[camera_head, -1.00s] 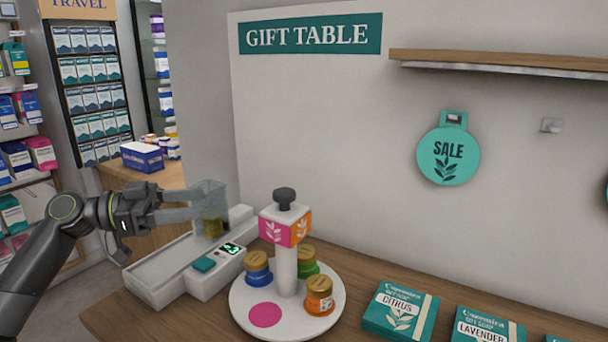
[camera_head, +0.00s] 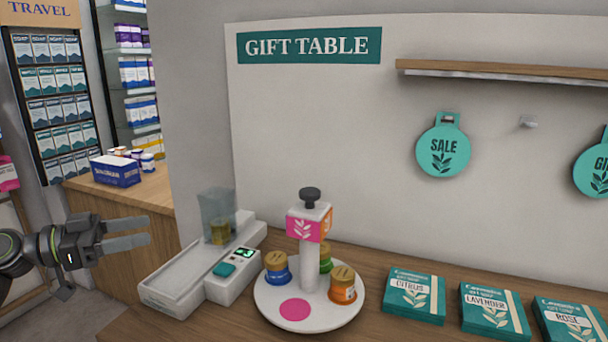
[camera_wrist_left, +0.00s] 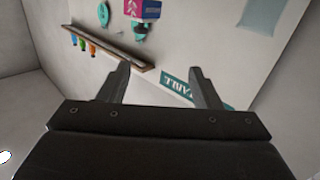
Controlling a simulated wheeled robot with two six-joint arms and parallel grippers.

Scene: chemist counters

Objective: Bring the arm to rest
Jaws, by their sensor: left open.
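My left gripper (camera_head: 128,234) is at the left of the head view, open and empty. Its fingers point right, left of the white counting machine (camera_head: 205,268) and apart from it. In the left wrist view its two fingers (camera_wrist_left: 160,85) stand apart with nothing between them; the gift table wall and its sign (camera_wrist_left: 192,90) show beyond, upside down. My right gripper is not in view.
A round white turntable (camera_head: 345,307) with several small jars and a centre post stands on the wooden counter. Teal soap boxes (camera_head: 414,297) lie to its right. A clear bin (camera_head: 218,207) stands on the machine. A wooden shelf (camera_head: 500,74) is on the wall.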

